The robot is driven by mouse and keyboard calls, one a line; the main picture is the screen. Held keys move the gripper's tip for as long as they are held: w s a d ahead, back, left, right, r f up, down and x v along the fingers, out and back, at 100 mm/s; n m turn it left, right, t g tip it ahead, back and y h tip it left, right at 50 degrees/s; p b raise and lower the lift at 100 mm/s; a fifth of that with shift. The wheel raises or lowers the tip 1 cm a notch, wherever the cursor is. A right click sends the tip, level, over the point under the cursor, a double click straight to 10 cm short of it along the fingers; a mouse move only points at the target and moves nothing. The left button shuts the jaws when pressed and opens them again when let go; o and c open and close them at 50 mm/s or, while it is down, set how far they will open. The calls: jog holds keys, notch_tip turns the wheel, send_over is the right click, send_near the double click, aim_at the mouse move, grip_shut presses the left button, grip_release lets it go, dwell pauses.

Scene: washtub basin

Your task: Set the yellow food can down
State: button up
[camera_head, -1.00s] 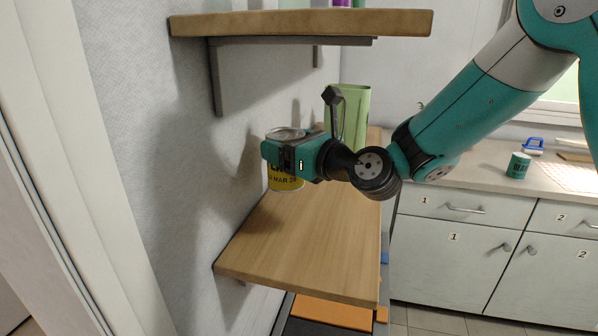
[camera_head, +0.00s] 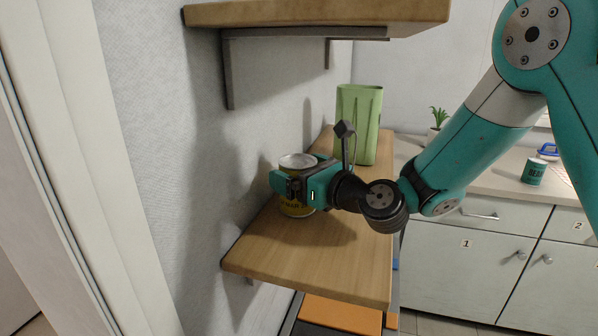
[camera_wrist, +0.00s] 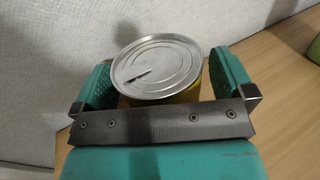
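The yellow food can (camera_head: 297,208), with a silver lid, is upright over the lower wooden shelf (camera_head: 310,262), close to the wall. Its base is at or just above the board; I cannot tell whether it touches. My gripper (camera_head: 297,184) is around the can's upper part, a finger on each side. In the wrist view, the can's lid (camera_wrist: 158,65) sits between the two fingers of my gripper (camera_wrist: 162,85), which are close against its sides. The fingers hide part of the can's label.
A green container (camera_head: 357,120) stands farther back on the same shelf. An upper shelf (camera_head: 320,13) with dark brackets overhangs. A counter (camera_head: 490,180) at right holds a dark green can (camera_head: 535,171) and a plant (camera_head: 438,117). The shelf's front part is clear.

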jog(key=shift+r, duration=0.25)
jog(key=b+v, duration=0.5)
jog(key=v, duration=0.7)
jog(key=shift+f, duration=0.15)
jog(key=shift+d, duration=0.15)
